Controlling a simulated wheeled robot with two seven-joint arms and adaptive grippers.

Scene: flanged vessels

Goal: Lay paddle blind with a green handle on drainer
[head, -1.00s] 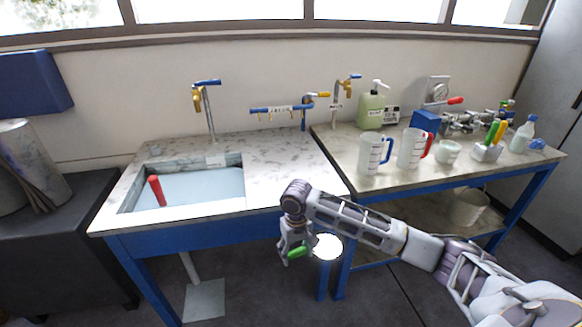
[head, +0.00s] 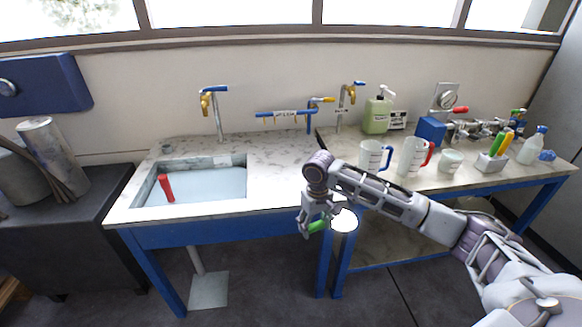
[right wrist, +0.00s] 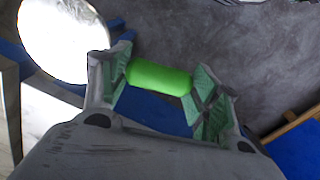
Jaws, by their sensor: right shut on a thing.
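The paddle blind has a green handle (head: 318,226) and a bright white round disc (head: 344,220). My right gripper (head: 311,224) is shut on the green handle. In the right wrist view the handle (right wrist: 158,78) lies across between the two finger pads, with the disc (right wrist: 65,38) at upper left. The blind is in front of the counter's front edge, apart from the worktop. I take the speckled surface right of the sink as the drainer (head: 275,165); its visible part is bare. My left gripper is in neither view.
A sink (head: 215,188) with a red handle (head: 166,188) standing in it is left of the drainer. Taps (head: 213,98) rise behind. The right bench holds jugs (head: 413,155), a soap bottle (head: 377,115) and a white holder (head: 492,162).

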